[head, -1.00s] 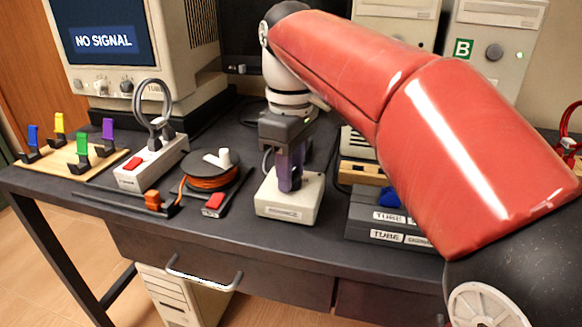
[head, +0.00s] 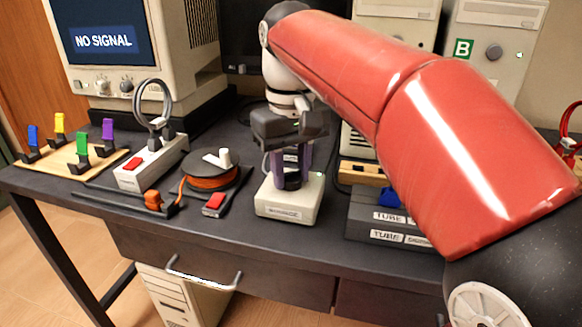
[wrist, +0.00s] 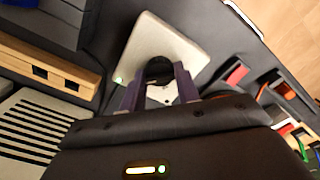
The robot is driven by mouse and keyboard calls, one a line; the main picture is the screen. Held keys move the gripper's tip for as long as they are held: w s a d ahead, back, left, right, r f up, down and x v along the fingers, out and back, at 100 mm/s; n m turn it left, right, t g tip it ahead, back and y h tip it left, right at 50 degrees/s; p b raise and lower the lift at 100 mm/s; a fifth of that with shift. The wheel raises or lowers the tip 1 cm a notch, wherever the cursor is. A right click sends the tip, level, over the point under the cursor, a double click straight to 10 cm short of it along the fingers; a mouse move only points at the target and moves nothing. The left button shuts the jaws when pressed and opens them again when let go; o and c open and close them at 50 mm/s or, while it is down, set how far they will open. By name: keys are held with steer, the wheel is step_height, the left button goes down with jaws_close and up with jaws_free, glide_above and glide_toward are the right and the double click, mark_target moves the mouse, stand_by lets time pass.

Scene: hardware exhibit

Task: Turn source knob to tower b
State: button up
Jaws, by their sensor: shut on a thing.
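The source knob (head: 292,181) is a black round knob on top of a small cream box (head: 288,209) near the table's front edge. My gripper (head: 291,170), with purple fingers, points down at the box and is shut on the knob. The wrist view shows the knob (wrist: 158,70) between the two fingers (wrist: 159,88), on the cream box (wrist: 185,45). The label on the box front is too small to read. Tower B (head: 493,75), a cream tower with a green B sign, stands at the back right. A monitor (head: 105,45) at the back left reads "NO SIGNAL".
An orange cable reel (head: 208,178) and a white power strip (head: 150,163) stand left of the box. A dark box labelled "TUBE" (head: 375,222) stands close on its right. A wooden board with coloured clips (head: 60,165) lies far left.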

mark_target(291, 172)
stand_by(0.4)
steer(key=o, duration=1)
steer(key=shift+c, duration=0.2)
steer(key=shift+r, duration=0.15)
step_height(291, 172, up, 8)
steer(key=shift+f, duration=0.2)
